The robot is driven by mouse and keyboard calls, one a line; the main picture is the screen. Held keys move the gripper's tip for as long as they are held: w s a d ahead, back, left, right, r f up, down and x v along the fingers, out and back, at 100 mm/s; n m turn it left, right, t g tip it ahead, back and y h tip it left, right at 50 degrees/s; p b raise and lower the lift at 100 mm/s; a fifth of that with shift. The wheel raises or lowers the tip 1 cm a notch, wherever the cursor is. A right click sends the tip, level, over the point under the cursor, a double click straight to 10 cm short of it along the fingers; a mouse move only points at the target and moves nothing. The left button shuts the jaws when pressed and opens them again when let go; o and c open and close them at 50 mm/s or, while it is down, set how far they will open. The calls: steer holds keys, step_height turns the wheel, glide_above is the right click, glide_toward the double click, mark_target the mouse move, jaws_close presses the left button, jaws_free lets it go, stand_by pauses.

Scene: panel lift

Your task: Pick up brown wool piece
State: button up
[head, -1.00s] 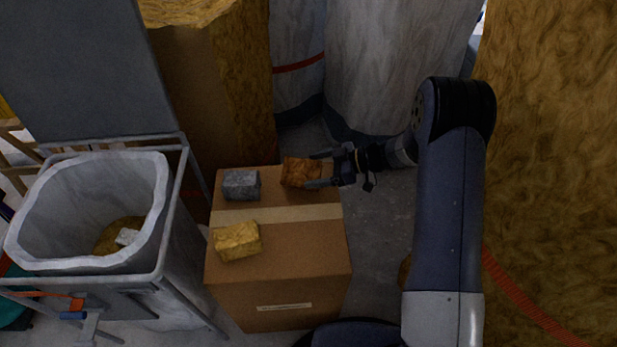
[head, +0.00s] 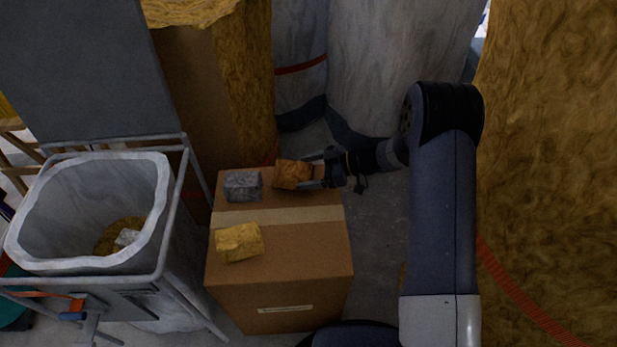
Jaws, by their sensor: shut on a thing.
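The brown wool piece (head: 291,174) is at the back right of the top of a cardboard box (head: 285,262). My gripper (head: 310,173) reaches in from the right and is shut on the brown piece, its fingers along the piece's right part. I cannot tell whether the piece still touches the box top. A grey wool piece (head: 243,186) lies just left of it, and a yellow wool piece (head: 239,242) lies nearer the front left of the box.
A lined waste bag in a metal frame (head: 160,205) stands at the left, with some scraps inside. A tall yellow wool bale (head: 243,85) and white rolls (head: 390,70) stand behind the box. A large wool slab (head: 550,170) stands at the right. The box's right front is clear.

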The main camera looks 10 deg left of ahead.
mark_target(289, 167)
step_height(289, 167, up, 3)
steer(key=shift+r+p, duration=0.1)
steer(key=shift+p, duration=0.3)
steer(key=c, duration=1.2)
step_height(289, 167, up, 7)
steer(key=shift+f+p, duration=0.1)
steer(key=shift+p, duration=0.55)
jaws_close()
steer(key=o, duration=1.7)
jaws_free()
steer(key=shift+d, duration=0.1)
